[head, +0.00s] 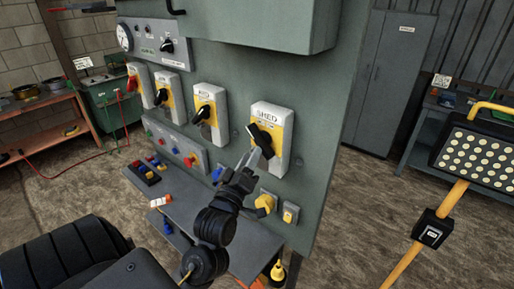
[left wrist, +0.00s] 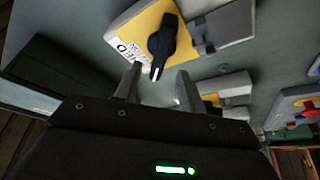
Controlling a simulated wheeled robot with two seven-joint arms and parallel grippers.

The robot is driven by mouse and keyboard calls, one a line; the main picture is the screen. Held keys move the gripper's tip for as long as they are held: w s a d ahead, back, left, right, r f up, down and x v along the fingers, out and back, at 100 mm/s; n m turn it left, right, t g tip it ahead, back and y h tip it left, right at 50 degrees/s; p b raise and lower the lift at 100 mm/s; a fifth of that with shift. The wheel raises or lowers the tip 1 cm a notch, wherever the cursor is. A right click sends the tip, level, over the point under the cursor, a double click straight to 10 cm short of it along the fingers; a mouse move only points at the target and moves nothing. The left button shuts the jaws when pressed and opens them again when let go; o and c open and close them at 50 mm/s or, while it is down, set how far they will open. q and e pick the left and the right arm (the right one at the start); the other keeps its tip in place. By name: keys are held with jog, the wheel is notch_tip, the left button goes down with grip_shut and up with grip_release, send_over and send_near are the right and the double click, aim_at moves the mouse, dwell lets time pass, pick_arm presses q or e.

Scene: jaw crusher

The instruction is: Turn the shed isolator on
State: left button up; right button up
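The shed isolator (head: 285,118) is a white and yellow box marked SHED on the right part of the grey-green panel. Its black rotary handle (head: 258,137) is slanted, upper left to lower right, in the head view. My left gripper (head: 256,158) is at the handle's lower end. In the left wrist view the fingers (left wrist: 158,84) are apart, with the lower tip of the black handle (left wrist: 162,45) near the gap between them. I cannot tell whether they touch it. My right gripper is not in view.
Similar isolators sit to the left, one with a black handle (head: 203,114) and one with a red handle (head: 132,83). A button box (head: 177,146) and a grey shelf (head: 215,235) lie below. A yellow-framed lamp (head: 478,155) stands at right.

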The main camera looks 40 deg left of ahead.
aim_at(257, 144)
pick_arm(q)
jog(key=p+x, duration=0.1)
jog(key=x, duration=0.3)
jog(key=shift+r+p, duration=0.2)
jog(key=shift+p, duration=0.2)
jog(key=shift+w+a, duration=0.15)
jog(key=shift+w, duration=0.45)
grip_shut()
